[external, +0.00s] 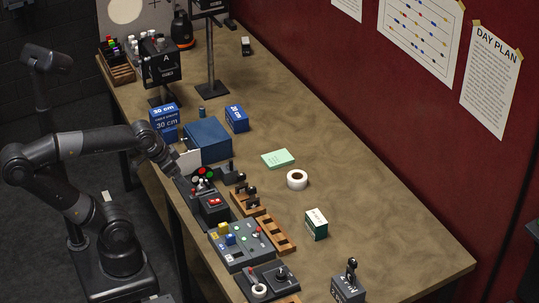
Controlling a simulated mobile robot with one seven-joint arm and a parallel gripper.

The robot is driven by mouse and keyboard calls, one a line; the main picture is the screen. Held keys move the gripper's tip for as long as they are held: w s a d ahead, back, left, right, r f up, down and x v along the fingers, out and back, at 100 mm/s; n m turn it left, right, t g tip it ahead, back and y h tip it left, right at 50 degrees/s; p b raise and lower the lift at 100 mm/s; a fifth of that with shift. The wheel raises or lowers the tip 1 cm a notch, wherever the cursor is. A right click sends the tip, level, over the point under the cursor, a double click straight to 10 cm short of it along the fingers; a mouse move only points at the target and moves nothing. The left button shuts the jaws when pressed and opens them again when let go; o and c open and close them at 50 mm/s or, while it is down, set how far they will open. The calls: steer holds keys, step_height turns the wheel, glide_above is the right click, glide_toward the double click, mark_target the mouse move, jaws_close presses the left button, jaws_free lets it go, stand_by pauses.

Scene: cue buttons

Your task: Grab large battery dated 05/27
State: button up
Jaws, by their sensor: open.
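My gripper (172,168) is at the end of my dark arm, over the near left edge of the workbench, beside a blue box and above a dark panel with red and green buttons (203,174). It is open. Its fingers are small and dark against the panel, and I see nothing held in it. I cannot pick out a large battery dated 05/27, as no such date is readable.
The blue box (208,141) and two blue "30 cm" cartons (164,122) (237,118) stand near my gripper. Control boxes (241,245) and wooden racks (275,234) line the near edge. A tape roll (297,180), green pad (278,159) and green-white box (316,224) lie on the bench (370,205).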

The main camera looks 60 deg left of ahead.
steer(key=shift+c, duration=0.3)
stand_by(0.5)
steer(key=w+a+r, duration=0.3)
steer(key=w+a, duration=0.2)
steer(key=w, duration=0.2)
steer(key=w+a+r, duration=0.2)
steer(key=w+a, duration=0.2)
steer(key=w, duration=0.4)
steer(key=n+g+y, duration=0.1)
steer(key=n, duration=0.2)
glide_above(205, 110)
steer(key=s, duration=0.2)
step_height(205, 110, down, 18)
steer(key=shift+s+x, duration=0.2)
steer(key=shift+x, duration=0.85)
steer(key=x, duration=0.5)
steer(key=shift+w+d+f, duration=0.1)
steer(key=shift+d+f, duration=0.2)
steer(key=shift+f, duration=0.1)
